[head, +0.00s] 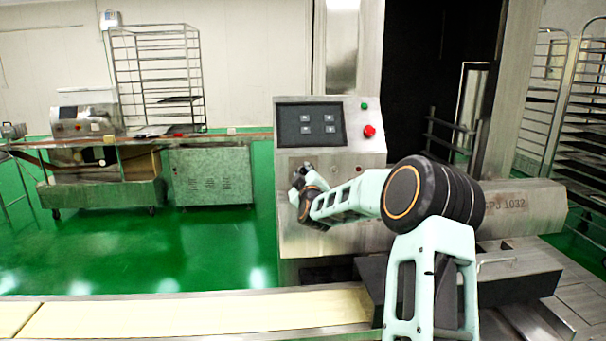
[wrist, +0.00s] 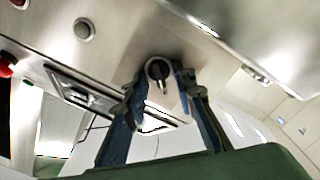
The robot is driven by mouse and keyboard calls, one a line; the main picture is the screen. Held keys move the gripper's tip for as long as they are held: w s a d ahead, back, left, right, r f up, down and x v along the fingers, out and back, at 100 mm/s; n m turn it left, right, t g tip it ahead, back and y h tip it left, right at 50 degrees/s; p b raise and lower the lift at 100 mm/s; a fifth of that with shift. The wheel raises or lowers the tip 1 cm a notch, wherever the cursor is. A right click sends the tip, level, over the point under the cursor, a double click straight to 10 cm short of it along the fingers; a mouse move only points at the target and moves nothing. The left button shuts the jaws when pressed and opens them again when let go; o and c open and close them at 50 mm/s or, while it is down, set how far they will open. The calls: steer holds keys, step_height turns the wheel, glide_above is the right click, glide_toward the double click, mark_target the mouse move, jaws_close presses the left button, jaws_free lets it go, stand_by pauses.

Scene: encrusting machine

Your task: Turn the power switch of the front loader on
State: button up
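The front loader is a steel machine (head: 290,235) with a sloped control face. In the wrist view a small round switch (wrist: 159,70) with a metal ring and a dark, narrow knob sits on its steel face. My gripper (wrist: 160,84) has its two fingers apart, one on each side of the switch. I cannot tell whether either finger touches the knob. In the head view my gripper (head: 300,177) is in front of the machine's face, below the dark panel, and the switch is not distinguishable there.
The control face has a dark panel (head: 311,125) with several keys, a red button (head: 369,131) and a green button (head: 364,106). A conveyor belt (head: 200,315) runs along the front. Open green floor (head: 120,250) lies to the left. Racks stand behind.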

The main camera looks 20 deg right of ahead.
jaws_close()
steer(key=shift+f+b, duration=0.15)
steer(key=shift+b, duration=0.55)
steer(key=m+b, duration=0.2)
steer(key=b, duration=0.1)
steer(key=shift+f, duration=0.1)
steer(key=m+b, duration=0.4)
steer(key=b, duration=0.1)
steer(key=shift+d+m, duration=0.15)
steer(key=shift+m, duration=0.15)
steer(key=m+b, duration=0.6)
steer(key=shift+s+d, duration=0.1)
steer(key=shift+d, duration=0.1)
steer(key=shift+r+m+b, duration=0.2)
steer(key=shift+m+b, duration=1.5)
steer(key=shift+m, duration=1)
